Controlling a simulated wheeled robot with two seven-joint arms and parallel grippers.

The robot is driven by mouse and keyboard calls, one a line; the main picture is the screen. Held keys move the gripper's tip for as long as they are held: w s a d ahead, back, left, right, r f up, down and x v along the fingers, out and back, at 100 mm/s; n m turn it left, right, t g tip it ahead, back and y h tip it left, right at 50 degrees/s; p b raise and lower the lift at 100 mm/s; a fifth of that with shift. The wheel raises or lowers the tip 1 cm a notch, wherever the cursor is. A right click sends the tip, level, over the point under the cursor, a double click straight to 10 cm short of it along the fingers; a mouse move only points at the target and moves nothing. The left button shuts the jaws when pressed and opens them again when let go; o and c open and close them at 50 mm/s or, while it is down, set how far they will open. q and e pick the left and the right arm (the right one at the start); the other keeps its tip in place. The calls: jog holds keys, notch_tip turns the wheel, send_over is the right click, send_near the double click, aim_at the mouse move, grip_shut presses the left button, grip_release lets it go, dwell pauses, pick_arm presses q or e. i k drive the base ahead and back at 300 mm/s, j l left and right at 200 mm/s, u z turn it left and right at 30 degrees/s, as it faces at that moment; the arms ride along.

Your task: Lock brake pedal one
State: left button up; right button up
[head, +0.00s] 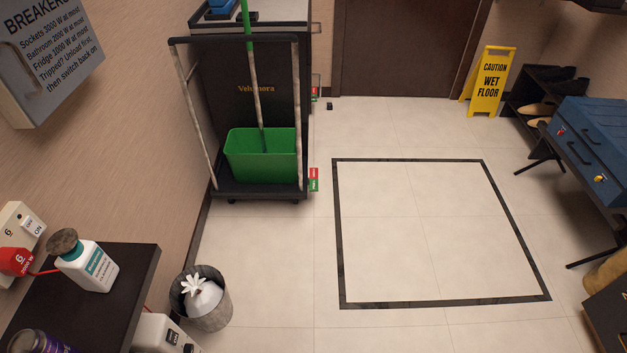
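A dark housekeeping cart (247,190) with a grey-white tubular frame stands against the left wall. A near brake pedal (314,180), red on its upper half and green on its lower half, sticks out at the cart's lower right corner, just above the floor. A second, smaller-looking red and green pedal (314,93) shows farther back along the same side. The markings on both are too small to read, so I cannot tell which is pedal one or how either is set. Neither of my grippers is in view.
A green bucket (262,160) with a mop handle stands on the cart. A waste bin (207,312) is in front. A dark table (120,270) with a white bottle (88,266) is at lower left. The dark-outlined floor square is clear; a yellow sign (492,80) stands behind.

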aim_at(314, 171)
jog(key=i+l+u, duration=0.2)
jog(key=i+l, duration=0.5)
jog(key=i, duration=0.25)
jog(key=i+l+u, duration=0.25)
jog(key=i+l, duration=0.6)
jog(key=i+l+u, duration=0.2)
jog(key=i+l, duration=0.7)
jog(key=l, duration=0.15)
